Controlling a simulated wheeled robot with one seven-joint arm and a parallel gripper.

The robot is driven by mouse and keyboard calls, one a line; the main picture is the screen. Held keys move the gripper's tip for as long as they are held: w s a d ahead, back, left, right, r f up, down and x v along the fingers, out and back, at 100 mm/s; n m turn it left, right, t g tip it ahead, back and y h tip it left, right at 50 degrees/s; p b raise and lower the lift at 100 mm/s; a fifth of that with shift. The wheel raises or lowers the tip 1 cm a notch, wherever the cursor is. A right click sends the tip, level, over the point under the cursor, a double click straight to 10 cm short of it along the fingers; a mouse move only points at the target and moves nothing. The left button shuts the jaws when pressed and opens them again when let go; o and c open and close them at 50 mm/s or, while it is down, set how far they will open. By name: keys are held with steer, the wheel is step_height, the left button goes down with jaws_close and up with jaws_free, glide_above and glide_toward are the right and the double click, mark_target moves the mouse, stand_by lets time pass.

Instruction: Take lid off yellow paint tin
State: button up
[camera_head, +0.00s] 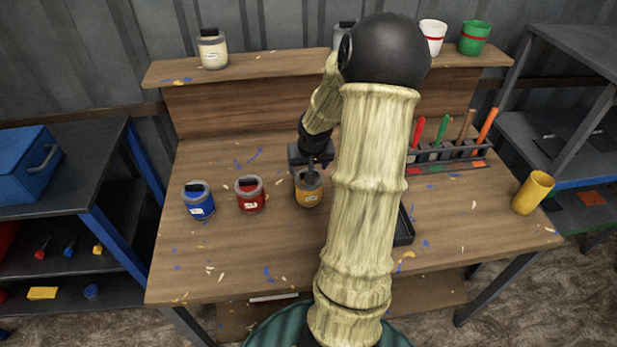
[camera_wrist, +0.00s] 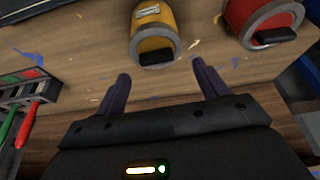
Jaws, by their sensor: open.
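The yellow paint tin (camera_head: 308,197) stands upright on the wooden workbench, right of the red and blue tins. In the head view its top is partly hidden by my gripper (camera_head: 311,172). In the wrist view the yellow tin (camera_wrist: 153,22) shows near the top with its grey lid (camera_wrist: 138,57) on and a black handle (camera_wrist: 157,57) across the lid. My gripper (camera_wrist: 161,71) is open and empty, its two fingers apart on either side of the line to the handle. The fingertips look close to the lid but not closed on it.
A red tin (camera_head: 250,194) and a blue tin (camera_head: 199,200) stand to the left. A black tray (camera_head: 404,228) is partly hidden behind my arm. A rack (camera_head: 450,154) of coloured-handled tools and a yellow cup (camera_head: 533,192) are to the right. The bench's front left is clear.

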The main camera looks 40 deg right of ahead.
steer(key=x, duration=0.4)
steer(key=shift+s+d+f+b, duration=0.15)
steer(key=shift+d+b, duration=0.1)
steer(key=shift+b, duration=0.15)
steer(key=c, duration=1)
